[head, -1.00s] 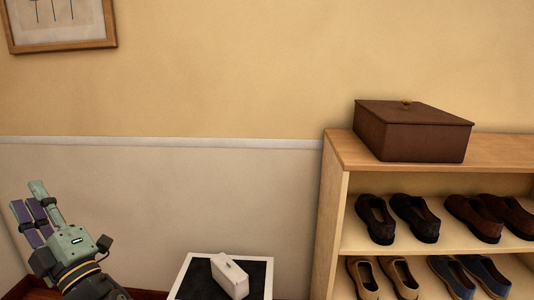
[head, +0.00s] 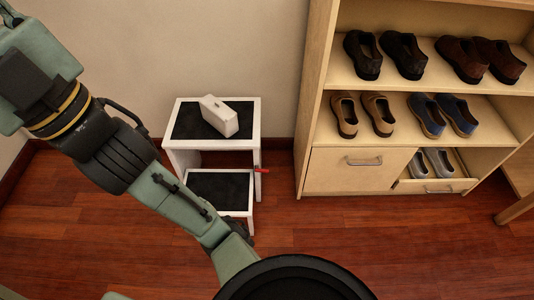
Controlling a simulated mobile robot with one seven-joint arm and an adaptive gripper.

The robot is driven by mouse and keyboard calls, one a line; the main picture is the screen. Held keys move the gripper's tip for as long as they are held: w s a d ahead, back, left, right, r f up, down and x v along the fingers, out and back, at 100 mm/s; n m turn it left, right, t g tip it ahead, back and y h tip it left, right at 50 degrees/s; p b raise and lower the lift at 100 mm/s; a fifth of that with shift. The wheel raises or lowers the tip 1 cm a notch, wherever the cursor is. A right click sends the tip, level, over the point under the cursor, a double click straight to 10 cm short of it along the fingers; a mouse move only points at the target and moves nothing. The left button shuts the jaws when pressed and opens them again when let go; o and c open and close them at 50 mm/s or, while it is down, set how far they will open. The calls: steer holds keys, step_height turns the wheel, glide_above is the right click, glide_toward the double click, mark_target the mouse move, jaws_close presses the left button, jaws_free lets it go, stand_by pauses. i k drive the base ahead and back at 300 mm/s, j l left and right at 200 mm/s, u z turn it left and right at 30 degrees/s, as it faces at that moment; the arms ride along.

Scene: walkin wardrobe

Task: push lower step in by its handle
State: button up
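A white step stool (head: 257,135) with a black top stands against the wall. Its lower step (head: 222,183), white with a black tread, sticks out in front of the upper part. A small red handle (head: 262,170) shows at the stool's right side, near the lower step's back; I cannot tell exactly where it is attached. My arm crosses in front of the lower step's left and front edge in the picture. My gripper's body (head: 30,62) is at the top left, well apart from the handle. Its fingers are cut off by the frame, so their opening is hidden.
A white box (head: 220,115) lies on the stool's top. A wooden shoe shelf (head: 312,125) stands to the right, with several shoes and a partly open lower right drawer (head: 438,186). Red wooden floor between stool and shelf is clear. A wooden leg (head: 515,211) stands at far right.

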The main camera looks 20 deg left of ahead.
mark_target(229, 192)
steer(key=u, duration=1)
